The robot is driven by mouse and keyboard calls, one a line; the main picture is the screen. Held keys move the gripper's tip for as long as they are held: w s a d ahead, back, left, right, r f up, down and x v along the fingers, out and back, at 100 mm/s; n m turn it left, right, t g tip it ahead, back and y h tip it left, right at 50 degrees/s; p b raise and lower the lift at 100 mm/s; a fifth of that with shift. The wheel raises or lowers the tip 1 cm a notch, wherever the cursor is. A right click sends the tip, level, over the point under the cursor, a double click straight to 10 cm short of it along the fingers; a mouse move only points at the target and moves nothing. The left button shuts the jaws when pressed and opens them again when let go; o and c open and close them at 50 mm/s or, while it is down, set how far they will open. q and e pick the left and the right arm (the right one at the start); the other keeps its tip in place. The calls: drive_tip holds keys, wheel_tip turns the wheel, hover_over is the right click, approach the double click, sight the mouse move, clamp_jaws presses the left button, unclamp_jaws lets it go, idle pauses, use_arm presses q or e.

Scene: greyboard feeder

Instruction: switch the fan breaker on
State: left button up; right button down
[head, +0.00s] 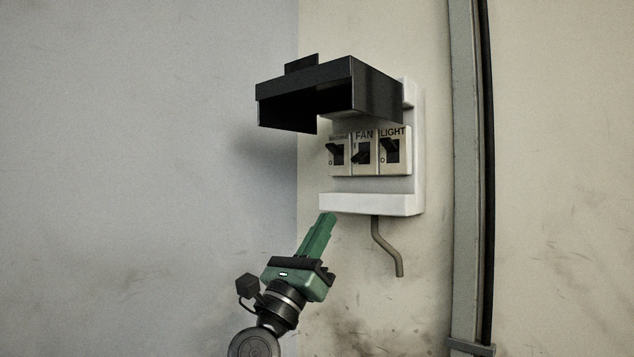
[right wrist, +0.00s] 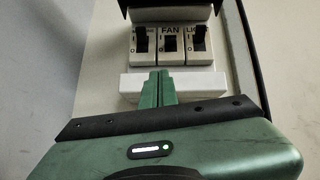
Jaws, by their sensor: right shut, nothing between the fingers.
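The fan breaker (head: 363,152) is the middle of three switches, under the label FAN. Its black lever sits lower than the levers on either side. It also shows in the right wrist view (right wrist: 170,44), straight beyond my fingertips. My right gripper (head: 328,217) is green, shut and empty. It points up at the box from below, with its fingertips near the white lower ledge and below the switches. The shut fingers show in the right wrist view (right wrist: 157,76) in front of that ledge. My left gripper is not in view.
The left breaker (head: 337,153) and the light breaker (head: 392,150) flank the fan breaker closely, levers up. A black cover (head: 378,92) stands raised and juts out above them. The white box's ledge (head: 370,204) sticks out below. A bent pipe (head: 378,243) hangs underneath.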

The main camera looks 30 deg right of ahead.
sight(360, 156)
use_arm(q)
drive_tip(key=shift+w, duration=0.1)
use_arm(e)
drive_tip(key=r+m, duration=0.1)
drive_tip(key=s+r+m+g, duration=0.1)
drive_tip(key=shift+s+d+r+m, duration=0.15)
drive_tip(key=shift+s+d+m, duration=0.1)
drive_tip(key=shift+s+m, duration=0.05)
drive_tip(key=p+x, duration=0.5)
drive_tip(key=x, duration=0.5)
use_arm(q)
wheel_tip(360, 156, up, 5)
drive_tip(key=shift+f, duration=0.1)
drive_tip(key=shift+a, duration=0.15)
use_arm(e)
drive_tip(key=shift+g, duration=0.3)
